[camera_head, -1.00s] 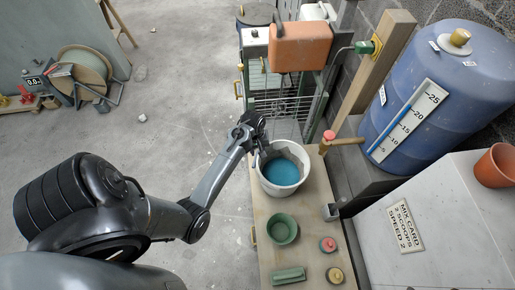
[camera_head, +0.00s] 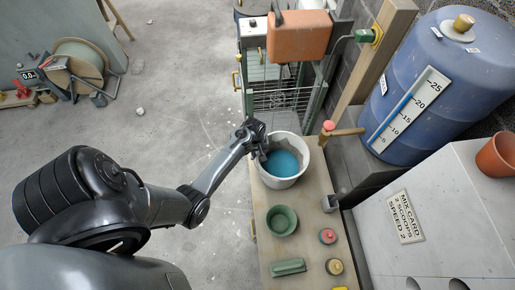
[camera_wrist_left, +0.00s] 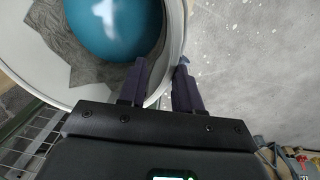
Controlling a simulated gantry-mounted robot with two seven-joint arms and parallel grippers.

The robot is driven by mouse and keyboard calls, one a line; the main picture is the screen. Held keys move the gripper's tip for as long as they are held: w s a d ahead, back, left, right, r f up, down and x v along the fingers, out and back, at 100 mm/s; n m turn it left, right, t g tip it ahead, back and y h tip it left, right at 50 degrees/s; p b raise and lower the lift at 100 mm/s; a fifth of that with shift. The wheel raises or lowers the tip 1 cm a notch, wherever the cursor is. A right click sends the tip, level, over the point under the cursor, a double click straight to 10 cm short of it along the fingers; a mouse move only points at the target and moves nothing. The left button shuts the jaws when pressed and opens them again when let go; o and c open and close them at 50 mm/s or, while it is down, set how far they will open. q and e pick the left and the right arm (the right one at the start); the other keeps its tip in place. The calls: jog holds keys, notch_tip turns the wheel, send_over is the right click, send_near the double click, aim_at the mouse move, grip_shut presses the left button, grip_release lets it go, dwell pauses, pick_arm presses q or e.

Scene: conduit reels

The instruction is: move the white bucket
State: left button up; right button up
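The white bucket (camera_head: 300,176) stands on the wooden bench top (camera_head: 268,251) and holds something glossy and blue, with crumpled grey material along one side. It also fills the upper left of the left wrist view (camera_wrist_left: 25,65). My left gripper (camera_head: 262,156) is at the bucket's left rim. In the left wrist view the left gripper (camera_wrist_left: 161,75) has one finger inside the bucket and the other outside, with the rim between them. The fingers stand apart; firm contact with the wall is not clear. My right gripper is not in view.
A green bowl (camera_head: 282,219), a green block (camera_head: 288,267) and red and yellow round items share the bench. A red-ended wooden handle (camera_head: 345,132) lies close right of the bucket. A blue drum (camera_head: 425,85) stands further right. A wire rack and orange container (camera_head: 299,35) are behind.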

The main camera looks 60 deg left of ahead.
pick_arm(q)
jog(key=shift+f, duration=0.55)
grip_shut()
dwell(1.0)
grip_release()
